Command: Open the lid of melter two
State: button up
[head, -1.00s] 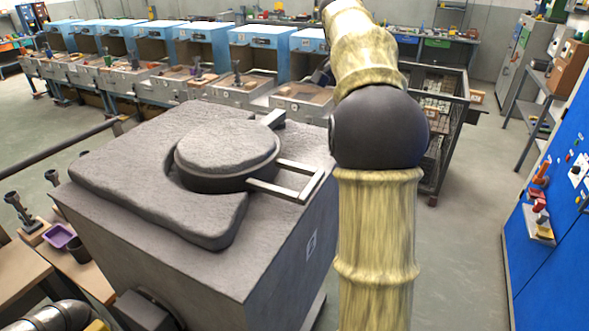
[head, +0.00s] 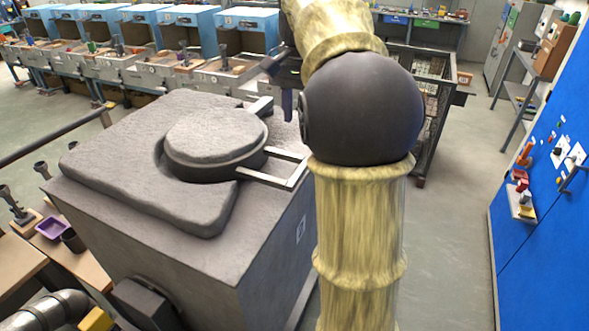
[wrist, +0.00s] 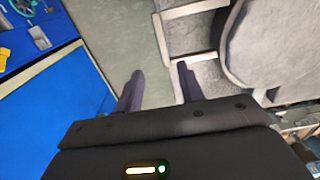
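The grey box-shaped melter (head: 270,255) stands left of my arm in the head view. Its round, thick lid (head: 215,138) lies flat on top, seated over the opening. A U-shaped handle (head: 290,172) sticks out from the lid's right side, over the melter's edge. In the wrist view the lid (wrist: 280,45) is at upper right and the handle (wrist: 163,40) is just beyond my fingertips. My gripper (wrist: 160,80) is open and empty, with floor and the melter's edge showing between its fingers. In the head view my gripper is partly hidden behind my arm. The number on the melter's label is too small to read.
A blue panel wall (head: 555,200) with fittings stands at right. A wire-mesh cart (head: 430,95) is behind my arm. Blue-hooded benches (head: 245,30) line the back. A wooden bench (head: 95,260) is at left. The floor right of my arm is clear.

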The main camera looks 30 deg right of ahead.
aim_at(299, 173)
notch_tip(299, 173, down, 14)
jog(key=shift+a+f+p, duration=0.15)
jog(key=shift+p, duration=0.15)
grip_shut()
dwell(0.5)
